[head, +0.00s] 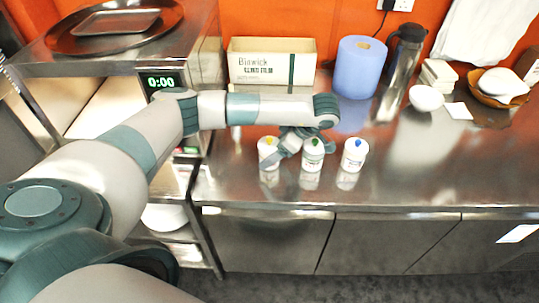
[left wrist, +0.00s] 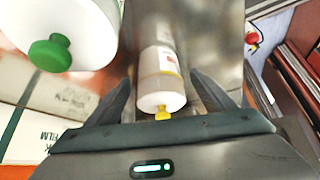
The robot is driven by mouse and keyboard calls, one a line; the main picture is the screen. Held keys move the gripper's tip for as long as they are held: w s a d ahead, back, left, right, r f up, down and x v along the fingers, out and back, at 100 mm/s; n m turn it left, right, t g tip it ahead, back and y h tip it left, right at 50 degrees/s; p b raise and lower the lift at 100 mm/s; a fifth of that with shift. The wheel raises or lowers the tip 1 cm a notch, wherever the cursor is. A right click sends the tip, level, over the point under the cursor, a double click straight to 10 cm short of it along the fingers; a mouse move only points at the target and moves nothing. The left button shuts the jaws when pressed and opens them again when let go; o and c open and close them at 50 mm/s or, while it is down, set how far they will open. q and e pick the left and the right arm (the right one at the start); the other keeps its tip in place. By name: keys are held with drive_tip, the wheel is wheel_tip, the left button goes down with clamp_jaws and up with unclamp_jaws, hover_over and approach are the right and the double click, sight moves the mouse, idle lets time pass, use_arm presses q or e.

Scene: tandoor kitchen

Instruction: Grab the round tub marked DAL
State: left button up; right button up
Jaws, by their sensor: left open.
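Three small white round tubs stand in a row on the steel counter: one with a yellow knob (head: 267,156), one with a green knob (head: 313,158) and one with a blue knob (head: 354,158). Their labels are too small to read, so I cannot tell which is marked DAL. My left gripper (head: 288,149) is open at the yellow-knobbed and green-knobbed tubs, partly covering them. In the left wrist view the yellow-knobbed tub (left wrist: 161,88) appears between the open fingers (left wrist: 163,90); contact is not clear. The green-knobbed tub (left wrist: 75,30) is large at upper left. My right gripper is out of view.
Behind stand a cream box (head: 270,68), a blue paper roll (head: 360,68) and a dark flask (head: 402,65). A white bowl (head: 426,98) and a brown basket (head: 499,88) are at right. The counter (head: 430,165) right of the tubs is clear.

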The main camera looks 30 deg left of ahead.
use_arm(q)
drive_tip(key=shift+x, duration=1.45)
drive_tip(key=shift+w, duration=0.1)
drive_tip(key=c, duration=1.3)
